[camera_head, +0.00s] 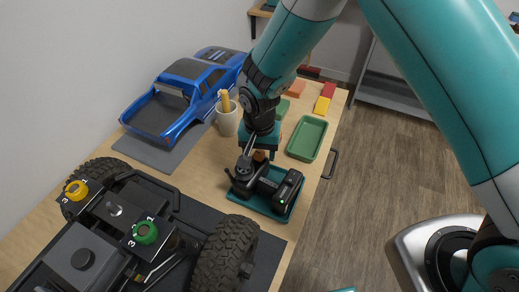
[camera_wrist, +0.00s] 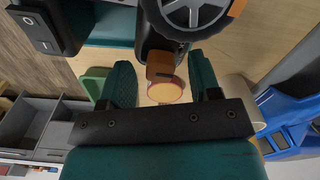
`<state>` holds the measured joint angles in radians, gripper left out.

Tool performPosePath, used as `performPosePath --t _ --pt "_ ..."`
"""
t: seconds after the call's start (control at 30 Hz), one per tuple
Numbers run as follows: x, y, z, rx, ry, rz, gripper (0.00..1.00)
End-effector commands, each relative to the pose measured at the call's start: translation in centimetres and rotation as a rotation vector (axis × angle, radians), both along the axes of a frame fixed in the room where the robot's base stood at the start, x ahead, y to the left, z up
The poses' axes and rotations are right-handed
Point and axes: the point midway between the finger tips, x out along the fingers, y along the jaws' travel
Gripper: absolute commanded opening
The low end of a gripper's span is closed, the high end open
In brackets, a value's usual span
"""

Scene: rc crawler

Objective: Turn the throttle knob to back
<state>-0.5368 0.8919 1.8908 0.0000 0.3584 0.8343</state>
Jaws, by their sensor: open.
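A black hand controller (camera_head: 285,191) with a spoked wheel lies in a teal tray (camera_head: 250,206) on the table. In the wrist view its wheel (camera_wrist: 193,10) is at the top and a rocker switch (camera_wrist: 36,28) is at the top left. An orange round knob (camera_wrist: 165,92), which looks like the throttle knob, sticks out from the black body below the wheel. My gripper (camera_wrist: 163,75) is open, with one teal finger on each side of the knob. Finger contact cannot be told. In the head view my gripper (camera_head: 261,150) hides much of the knob.
A black crawler chassis (camera_head: 100,245) with yellow (camera_head: 76,190) and green (camera_head: 145,232) knobs stands at front left. A blue truck body (camera_head: 160,112), a mug (camera_head: 227,120) and a green tray (camera_head: 307,138) stand near the controller. Coloured blocks (camera_head: 322,105) lie behind.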

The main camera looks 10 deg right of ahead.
Motion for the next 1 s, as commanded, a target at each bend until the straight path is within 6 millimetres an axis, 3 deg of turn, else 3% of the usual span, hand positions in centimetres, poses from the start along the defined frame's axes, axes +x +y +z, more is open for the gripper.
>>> performPosePath --t 0.03,0.23,0.27,0.67,1.0 --pt "0.0 0.0 0.01 0.0 0.0 0.0 0.55" --pt "0.0 -0.01 0.02 0.0 0.0 0.0 0.09" --pt "-0.01 -0.01 0.03 0.0 0.0 0.0 0.07" --pt "-0.02 -0.02 0.01 -0.001 0.0 0.072 0.07" --pt "-0.02 -0.01 -0.01 -0.001 0.001 0.335 0.07"
